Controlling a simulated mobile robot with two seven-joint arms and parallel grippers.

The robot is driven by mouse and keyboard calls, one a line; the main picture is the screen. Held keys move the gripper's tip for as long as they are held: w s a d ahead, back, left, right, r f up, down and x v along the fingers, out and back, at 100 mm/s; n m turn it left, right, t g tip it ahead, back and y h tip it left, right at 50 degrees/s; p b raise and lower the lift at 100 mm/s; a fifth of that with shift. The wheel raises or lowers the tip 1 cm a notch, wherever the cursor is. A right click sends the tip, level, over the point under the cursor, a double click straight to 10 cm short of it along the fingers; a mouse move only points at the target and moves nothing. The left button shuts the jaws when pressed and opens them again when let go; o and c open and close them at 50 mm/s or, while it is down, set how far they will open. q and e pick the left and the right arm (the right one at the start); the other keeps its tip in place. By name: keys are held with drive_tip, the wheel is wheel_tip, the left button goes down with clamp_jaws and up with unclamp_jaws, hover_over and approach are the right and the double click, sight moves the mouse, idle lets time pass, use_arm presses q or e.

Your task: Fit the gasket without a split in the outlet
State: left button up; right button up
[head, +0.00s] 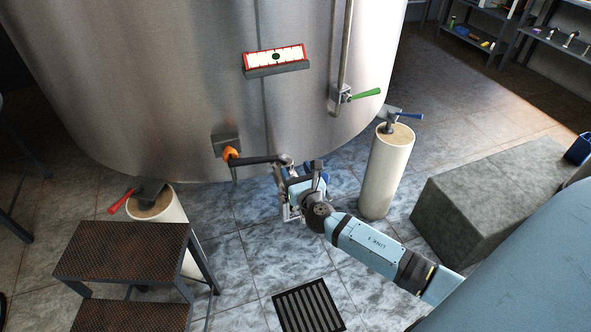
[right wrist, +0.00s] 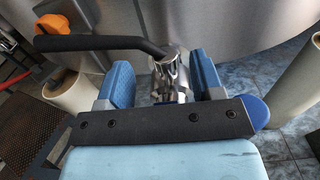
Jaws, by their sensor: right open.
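A steel tank (head: 170,70) fills the upper left of the head view. Low on its front is a metal fitting (head: 284,160) with a long black lever (head: 256,160) pointing left. In the right wrist view the shiny fitting (right wrist: 170,78) stands between the two blue finger pads of my right gripper (right wrist: 160,82), with gaps on both sides. My right gripper also shows in the head view (head: 302,180), open at the fitting. I cannot make out a gasket in either view, and the opening of the outlet is hidden. My left gripper is not in view.
An orange part (head: 230,153) sits left of the fitting. A green-handled valve (head: 362,95) is on the tank. Pale posts carry blue (head: 388,175) and red (head: 172,210) handles. A rusty step (head: 125,252) stands left, a grey block (head: 490,200) right, a floor grate (head: 308,307) in front.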

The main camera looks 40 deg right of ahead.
drive_tip(key=v, duration=1.3)
drive_tip(key=shift+s+d+f, duration=0.1)
